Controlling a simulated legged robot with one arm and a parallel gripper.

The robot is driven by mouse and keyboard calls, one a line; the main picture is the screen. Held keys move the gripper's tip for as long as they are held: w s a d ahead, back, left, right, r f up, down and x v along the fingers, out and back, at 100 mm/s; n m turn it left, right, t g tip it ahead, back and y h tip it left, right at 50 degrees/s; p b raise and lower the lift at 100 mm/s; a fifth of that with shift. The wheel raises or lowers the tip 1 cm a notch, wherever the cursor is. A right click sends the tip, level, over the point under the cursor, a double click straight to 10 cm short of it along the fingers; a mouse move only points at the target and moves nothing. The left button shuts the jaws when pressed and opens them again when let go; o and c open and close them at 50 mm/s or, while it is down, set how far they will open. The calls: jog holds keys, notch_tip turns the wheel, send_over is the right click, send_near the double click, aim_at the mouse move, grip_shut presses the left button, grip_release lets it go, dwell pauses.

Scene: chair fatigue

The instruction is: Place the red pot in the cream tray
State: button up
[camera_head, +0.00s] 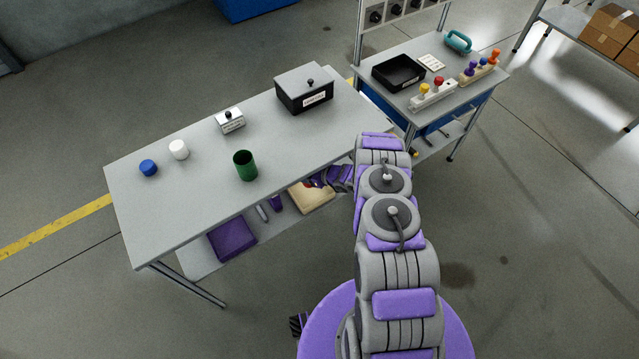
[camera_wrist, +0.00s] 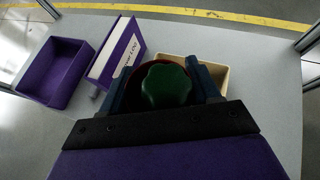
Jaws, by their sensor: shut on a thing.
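My gripper (camera_wrist: 166,84) is shut on the red pot (camera_wrist: 138,67); only part of its dark red rim shows around a green lobed top (camera_wrist: 166,86) in the wrist view. The cream tray (camera_wrist: 220,75) lies behind and to the right of the pot, partly hidden by the gripper. In the head view the cream tray (camera_head: 312,198) is on the lower shelf under the long table, with my gripper (camera_head: 316,181) at it. I cannot tell whether the pot touches the tray floor.
A purple open tray (camera_wrist: 58,75) and a purple case with a white label (camera_wrist: 118,50) stand left on the shelf. The long table (camera_head: 210,205) overhangs the shelf. It carries a green cup (camera_head: 245,166) near its front edge. Bare shelf shows right of the cream tray.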

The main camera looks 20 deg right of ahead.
jog(key=shift+w+f, duration=0.15)
jog(key=shift+f, duration=0.35)
notch_tip(320, 180, down, 4)
jog(key=shift+f+b, duration=0.1)
jog(key=shift+b, duration=0.75)
jog(key=shift+d+f, duration=0.2)
jog(key=shift+f, duration=0.35)
notch_tip(320, 180, down, 4)
jog(key=shift+r+b, duration=0.15)
jog(key=shift+b, duration=0.7)
jog(key=shift+a+r, duration=0.1)
jog(key=o, duration=1.1)
jog(key=shift+c, duration=0.2)
